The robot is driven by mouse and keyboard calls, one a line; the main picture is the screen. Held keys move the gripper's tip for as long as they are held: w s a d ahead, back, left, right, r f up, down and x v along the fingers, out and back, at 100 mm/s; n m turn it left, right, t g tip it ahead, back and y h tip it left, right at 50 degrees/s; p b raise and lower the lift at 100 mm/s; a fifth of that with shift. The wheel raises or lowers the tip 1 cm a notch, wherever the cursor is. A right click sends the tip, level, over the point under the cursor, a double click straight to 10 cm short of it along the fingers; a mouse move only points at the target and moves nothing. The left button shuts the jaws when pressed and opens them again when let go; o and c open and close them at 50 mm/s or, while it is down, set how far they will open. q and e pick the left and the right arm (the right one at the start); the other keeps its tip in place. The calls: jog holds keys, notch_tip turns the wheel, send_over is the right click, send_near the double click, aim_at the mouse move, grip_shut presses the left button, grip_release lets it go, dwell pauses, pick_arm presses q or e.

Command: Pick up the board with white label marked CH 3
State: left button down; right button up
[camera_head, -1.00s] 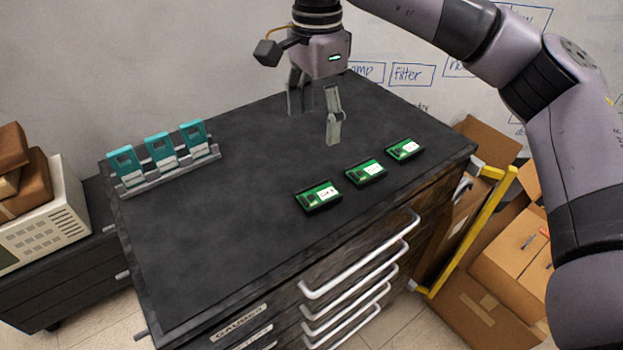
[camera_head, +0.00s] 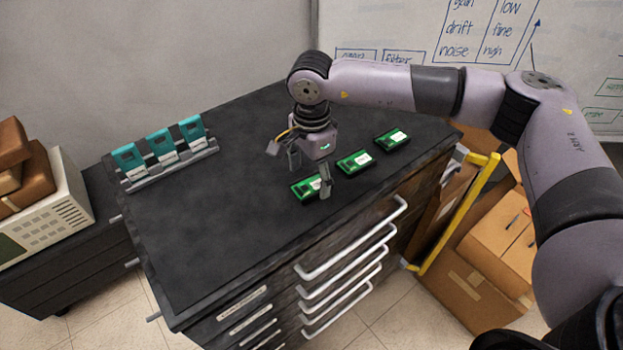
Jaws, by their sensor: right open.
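Three green boards with white labels lie in a slanting row on the black cabinet top. The nearest board (camera_head: 303,188) is partly hidden by my right gripper (camera_head: 309,184). The middle board (camera_head: 354,162) and the farthest board (camera_head: 392,140) lie apart from it, up and to the right. The label writing is too small to read, so I cannot tell which is CH 3. My right gripper points down, open, with its fingers at the nearest board; I cannot tell whether they touch it. My left gripper is not in view.
Three teal modules (camera_head: 163,146) stand in a grey rack (camera_head: 175,170) at the cabinet's left back. The cabinet top (camera_head: 220,230) is clear between rack and boards. Drawer handles (camera_head: 345,240) jut from the front. Cardboard boxes (camera_head: 490,260) and a yellow rail (camera_head: 457,215) stand at right.

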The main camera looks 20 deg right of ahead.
jog(key=shift+f, duration=0.95)
jog(key=c, duration=1.2)
jog(key=shift+r, duration=0.1)
